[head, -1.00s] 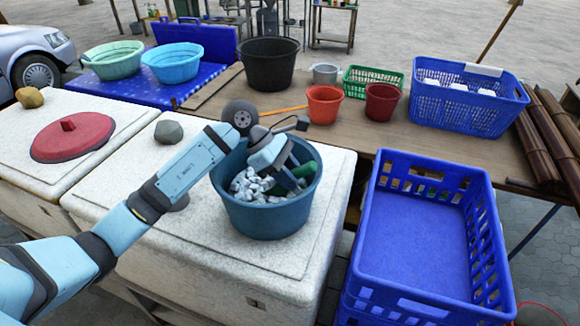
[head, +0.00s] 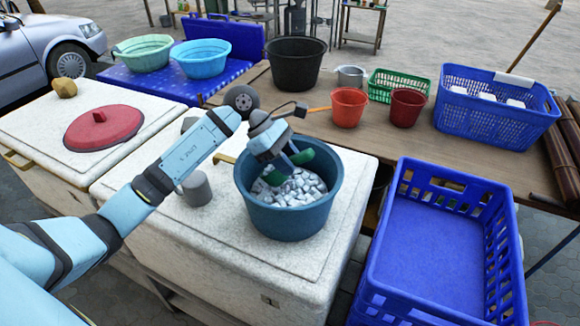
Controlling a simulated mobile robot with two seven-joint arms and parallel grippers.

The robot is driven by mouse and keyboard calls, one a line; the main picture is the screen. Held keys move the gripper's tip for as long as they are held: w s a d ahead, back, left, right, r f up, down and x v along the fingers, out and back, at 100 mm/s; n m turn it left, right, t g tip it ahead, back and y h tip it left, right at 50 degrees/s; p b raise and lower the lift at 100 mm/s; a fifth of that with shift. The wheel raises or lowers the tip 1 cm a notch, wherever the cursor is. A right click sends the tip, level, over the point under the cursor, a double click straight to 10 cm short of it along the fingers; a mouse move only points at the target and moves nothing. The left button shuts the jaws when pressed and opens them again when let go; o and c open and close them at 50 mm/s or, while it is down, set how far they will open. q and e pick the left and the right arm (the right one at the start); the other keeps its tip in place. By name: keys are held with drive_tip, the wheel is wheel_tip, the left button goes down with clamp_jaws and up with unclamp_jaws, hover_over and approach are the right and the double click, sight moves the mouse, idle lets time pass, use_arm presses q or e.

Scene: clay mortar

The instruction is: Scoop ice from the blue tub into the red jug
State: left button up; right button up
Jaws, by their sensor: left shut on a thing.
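The blue tub (head: 290,222) stands on the white chest lid and holds many pale ice cubes (head: 292,190). My left gripper (head: 284,160) is over the back part of the tub, pointing down. It is shut on a green scoop (head: 302,158), which shows partly at the tub's back rim, above the ice. The gripper hides part of the scoop, and I cannot tell whether ice is in it. The red jug (head: 348,108), with an orange handle pointing left, stands upright on the wooden table behind the tub. My right gripper is not in view.
A dark red pot (head: 407,108) stands right of the jug. A black bucket (head: 297,66), a green basket (head: 398,84) and a blue basket (head: 490,118) are also on the table. A blue crate (head: 440,250) is at the right. A grey cylinder (head: 197,190) stands left of the tub.

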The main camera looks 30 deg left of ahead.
sight(302, 153)
use_arm(q)
wheel_tip(302, 153, up, 7)
drive_tip(key=shift+p, duration=1.15)
drive_tip(key=d+r+y+p, duration=0.1)
drive_tip(key=r+y+p, duration=0.1)
drive_tip(key=d+r+y+p, duration=0.2)
drive_tip(key=y, duration=0.1)
drive_tip(key=shift+w, duration=0.15)
drive_tip(key=shift+d+r+y+p, duration=0.2)
drive_tip(key=shift+d+y+p, duration=0.1)
drive_tip(key=shift+y, duration=0.2)
drive_tip(key=shift+d+r+g+y, duration=0.15)
drive_tip(key=shift+d+g+y, duration=0.15)
drive_tip(key=shift+y, duration=0.3)
drive_tip(key=shift+a, duration=0.1)
